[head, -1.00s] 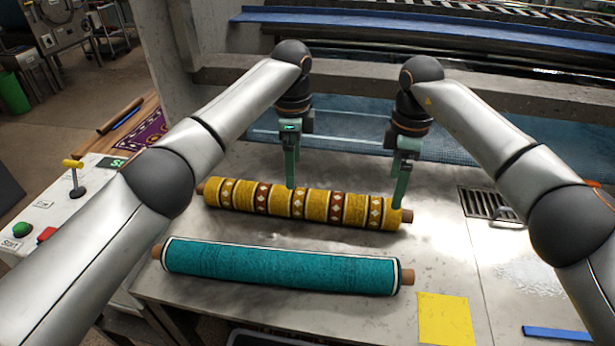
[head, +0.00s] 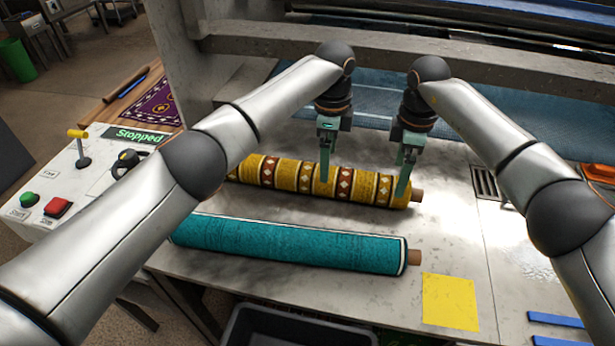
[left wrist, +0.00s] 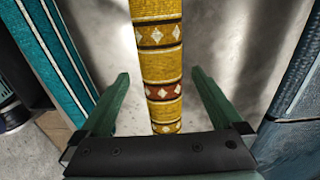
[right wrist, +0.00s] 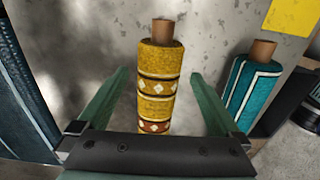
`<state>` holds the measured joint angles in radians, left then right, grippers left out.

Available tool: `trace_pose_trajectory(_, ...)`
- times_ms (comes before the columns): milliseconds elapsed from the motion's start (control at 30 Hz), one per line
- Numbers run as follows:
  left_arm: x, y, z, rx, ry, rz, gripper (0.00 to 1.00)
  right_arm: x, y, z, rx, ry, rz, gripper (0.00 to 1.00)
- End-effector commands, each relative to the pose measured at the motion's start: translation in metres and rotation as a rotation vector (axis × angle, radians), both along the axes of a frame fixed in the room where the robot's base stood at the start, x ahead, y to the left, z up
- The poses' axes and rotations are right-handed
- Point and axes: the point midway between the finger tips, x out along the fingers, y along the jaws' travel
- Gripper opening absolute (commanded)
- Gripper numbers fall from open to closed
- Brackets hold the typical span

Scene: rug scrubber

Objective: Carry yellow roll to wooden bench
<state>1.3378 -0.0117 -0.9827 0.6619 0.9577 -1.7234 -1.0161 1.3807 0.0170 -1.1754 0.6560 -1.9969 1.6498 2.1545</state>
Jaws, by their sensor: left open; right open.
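The yellow roll (head: 340,186), patterned with brown bands and white diamonds, lies on the grey metal table behind a teal roll. A brown core end sticks out at its right. My left gripper (head: 325,178) is open at the middle of the roll. In the left wrist view the yellow roll (left wrist: 158,70) runs between its open fingers (left wrist: 160,95). My right gripper (head: 404,185) is open near the roll's right end. In the right wrist view the yellow roll (right wrist: 156,95) lies between the open fingers (right wrist: 157,90). Contact cannot be told.
The teal roll (head: 290,243) lies in front. A yellow sheet (head: 450,302) and blue strips (head: 560,320) lie at the right front. A control panel (head: 70,190) stands left, beside a wooden surface with a purple rug (head: 152,104). A dark bin (head: 275,330) is below the table edge.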

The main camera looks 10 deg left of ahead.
Motion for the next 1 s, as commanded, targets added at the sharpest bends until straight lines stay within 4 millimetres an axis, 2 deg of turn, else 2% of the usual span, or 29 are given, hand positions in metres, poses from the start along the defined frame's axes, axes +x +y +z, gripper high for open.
trace_pose_trajectory(33,-0.001,0.0,-0.011,0.001,0.003,0.001,1.0,-0.001,0.0,-0.012,-0.001,0.004,0.0,1.0)
trace_pose_trajectory(200,0.0,0.0,-0.041,0.002,0.002,0.002,1.0,-0.001,0.0,-0.041,-0.001,0.003,-0.001,1.0)
trace_pose_trajectory(400,0.0,0.0,-0.062,0.0,0.001,0.001,1.0,0.0,0.0,-0.061,0.0,0.0,-0.001,1.0)
trace_pose_trajectory(800,0.0,0.0,-0.067,0.0,-0.001,0.001,1.0,0.0,0.0,-0.067,-0.001,0.0,0.0,1.0)
trace_pose_trajectory(1000,0.0,0.0,-0.067,0.0,-0.001,0.001,0.79,0.0,0.0,-0.067,-0.001,-0.001,0.0,0.79)
